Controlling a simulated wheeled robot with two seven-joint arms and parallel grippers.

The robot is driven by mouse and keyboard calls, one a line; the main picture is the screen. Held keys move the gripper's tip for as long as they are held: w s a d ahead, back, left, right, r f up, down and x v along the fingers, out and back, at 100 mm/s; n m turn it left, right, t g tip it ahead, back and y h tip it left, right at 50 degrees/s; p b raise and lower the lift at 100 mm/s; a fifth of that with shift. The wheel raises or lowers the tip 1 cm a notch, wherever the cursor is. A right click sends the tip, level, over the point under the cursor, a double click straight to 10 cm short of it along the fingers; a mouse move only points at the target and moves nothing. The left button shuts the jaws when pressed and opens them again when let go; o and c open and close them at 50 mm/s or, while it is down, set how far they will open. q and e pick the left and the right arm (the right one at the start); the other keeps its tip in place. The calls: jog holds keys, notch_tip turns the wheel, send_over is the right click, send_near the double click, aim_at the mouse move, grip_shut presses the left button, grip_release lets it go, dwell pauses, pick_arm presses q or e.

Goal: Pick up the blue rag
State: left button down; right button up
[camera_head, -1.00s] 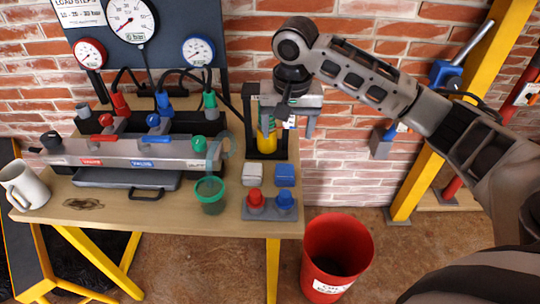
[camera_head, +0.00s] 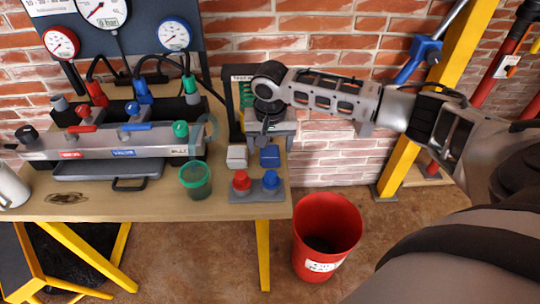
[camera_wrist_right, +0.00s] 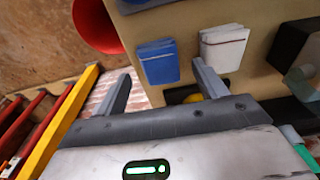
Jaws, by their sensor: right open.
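The blue rag (camera_head: 270,156) is a small folded square near the right end of the wooden bench top. It also shows in the right wrist view (camera_wrist_right: 158,66), just ahead of the jaws. My right gripper (camera_head: 268,138) is open and points down just behind the rag in the head view. In the wrist view its two fingers (camera_wrist_right: 163,78) stand apart, one toward each side of the rag, with nothing between them that I can see held. A gap to the rag's surface is hard to judge. My left gripper is out of view.
A white folded rag (camera_head: 237,156) lies beside the blue one. A holder with red (camera_head: 241,180) and blue (camera_head: 271,180) knobs stands in front. A green cup (camera_head: 195,182) stands left. A red bin (camera_head: 328,232) stands on the floor, right of the bench (camera_head: 130,206).

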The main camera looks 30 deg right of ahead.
notch_tip(320, 180, down, 2)
jog(key=shift+w+d, duration=0.1)
jog(key=c, duration=1.1)
jog(key=shift+o, duration=0.2)
jog(key=shift+r, duration=0.1)
jog(key=shift+r, duration=0.55)
jog(key=s+a+r+p, duration=0.1)
jog(key=s+a+r, duration=0.5)
jog(key=a+r, duration=0.5)
jog(key=shift+a+r, duration=0.4)
jog(key=shift+a, duration=0.4)
jog(key=shift+o, duration=0.4)
